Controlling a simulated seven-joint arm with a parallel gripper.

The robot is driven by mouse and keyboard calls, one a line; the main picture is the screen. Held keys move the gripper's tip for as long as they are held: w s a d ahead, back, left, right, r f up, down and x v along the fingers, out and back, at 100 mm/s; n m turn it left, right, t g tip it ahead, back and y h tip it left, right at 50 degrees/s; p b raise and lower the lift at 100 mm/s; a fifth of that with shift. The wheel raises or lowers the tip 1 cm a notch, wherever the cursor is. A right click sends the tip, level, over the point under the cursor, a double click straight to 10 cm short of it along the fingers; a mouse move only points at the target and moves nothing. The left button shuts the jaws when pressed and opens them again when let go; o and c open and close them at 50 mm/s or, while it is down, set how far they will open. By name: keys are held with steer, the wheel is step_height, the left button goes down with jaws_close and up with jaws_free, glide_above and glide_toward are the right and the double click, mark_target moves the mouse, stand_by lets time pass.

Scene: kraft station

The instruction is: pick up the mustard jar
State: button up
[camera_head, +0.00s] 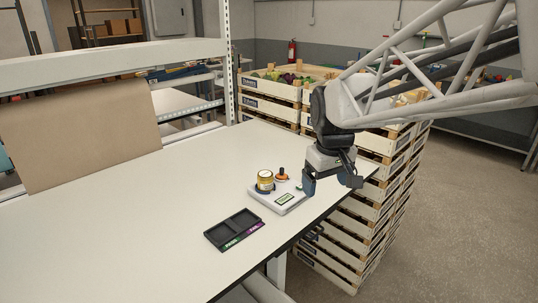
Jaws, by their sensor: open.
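The mustard jar (265,180) is a small yellow jar with a pale label. My gripper (331,186) is to the right of the jar and the device, pointing down near the table's right edge. Its two dark fingers are apart with nothing seen between them. The gripper is clear of the jar.
An orange and black object (282,175) stands just right of the jar. A black two-compartment tray (234,230) with green and purple labels lies in front. Stacked wooden crates (361,229) of produce stand beyond the table's right edge. The table's left part is clear.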

steer(key=w+a+f+n, duration=0.1)
steer(key=w+a+n, duration=0.15)
steer(key=w, duration=0.45)
steer(key=w+a+f+n, duration=0.1)
steer(key=w+a+f, duration=0.1)
steer(key=w+a, duration=0.3)
steer(key=n+g, duration=0.1)
steer(key=n, duration=0.2)
glide_above(265, 173)
steer(key=f, duration=0.5)
steer(key=shift+s+f, duration=0.25)
steer(key=shift+f, duration=1.25)
steer(key=shift+w+d+f, duration=0.1)
steer(key=shift+f, duration=2.55)
steer(key=c, duration=1.1)
